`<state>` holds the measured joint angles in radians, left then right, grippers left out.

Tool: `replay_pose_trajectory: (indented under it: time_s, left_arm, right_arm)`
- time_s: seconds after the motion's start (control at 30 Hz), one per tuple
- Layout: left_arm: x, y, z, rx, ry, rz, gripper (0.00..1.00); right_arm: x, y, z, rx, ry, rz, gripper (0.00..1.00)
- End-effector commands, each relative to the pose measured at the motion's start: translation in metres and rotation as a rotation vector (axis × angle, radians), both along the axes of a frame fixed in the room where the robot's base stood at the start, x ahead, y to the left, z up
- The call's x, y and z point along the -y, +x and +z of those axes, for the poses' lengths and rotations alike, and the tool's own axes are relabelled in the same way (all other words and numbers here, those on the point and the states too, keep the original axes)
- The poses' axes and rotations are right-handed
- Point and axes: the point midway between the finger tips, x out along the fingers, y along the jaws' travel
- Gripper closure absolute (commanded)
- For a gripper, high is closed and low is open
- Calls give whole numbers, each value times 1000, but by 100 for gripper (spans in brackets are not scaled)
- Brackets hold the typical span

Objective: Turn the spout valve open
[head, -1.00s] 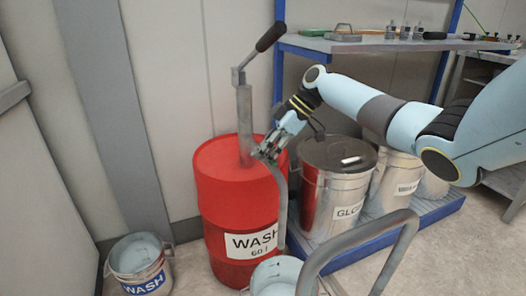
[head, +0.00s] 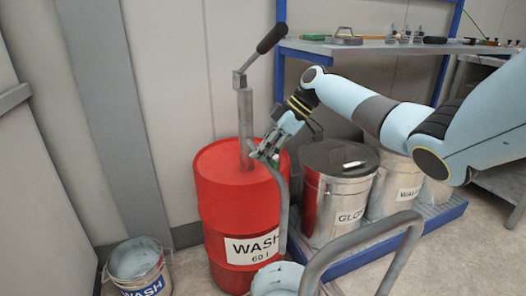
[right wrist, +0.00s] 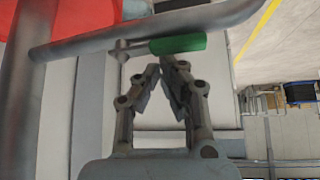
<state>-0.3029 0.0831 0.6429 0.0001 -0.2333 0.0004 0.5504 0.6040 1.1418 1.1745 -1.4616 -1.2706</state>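The spout valve's green handle (right wrist: 178,44) shows in the right wrist view, on a small fitting beside the grey spout pipe (right wrist: 130,38). The pump stands on the red WASH drum (head: 225,200); its spout pipe (head: 283,205) curves down the drum's right side in the head view. My right gripper (head: 262,152) is at the upper end of the spout, hiding most of the valve. In the right wrist view my right gripper (right wrist: 161,64) has its fingertips close together with a narrow gap, just short of the handle. Nothing shows between the fingers. My left gripper is out of view.
A bucket (head: 275,280) stands below the spout, and a WASH bucket (head: 138,265) stands at lower left. The pump's lever (head: 270,38) rises above the drum. Metal cans (head: 340,195) stand on a blue-edged platform to the right. A grey curved rail (head: 370,232) is in front.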

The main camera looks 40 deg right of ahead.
Motion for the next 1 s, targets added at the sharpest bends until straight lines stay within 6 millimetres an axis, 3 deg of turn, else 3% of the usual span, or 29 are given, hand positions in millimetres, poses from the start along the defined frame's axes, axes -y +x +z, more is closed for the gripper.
replay_pose_trajectory:
  time_s: [0.17,0.53,1.0]
  left_arm:
    - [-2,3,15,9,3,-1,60]
    - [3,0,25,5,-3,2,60]
    - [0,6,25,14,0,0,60]
  right_arm:
    - [-32,6,7,6,8,-3,100]
    - [21,-11,72,5,4,-7,100]
    - [28,-14,81,4,7,-6,100]
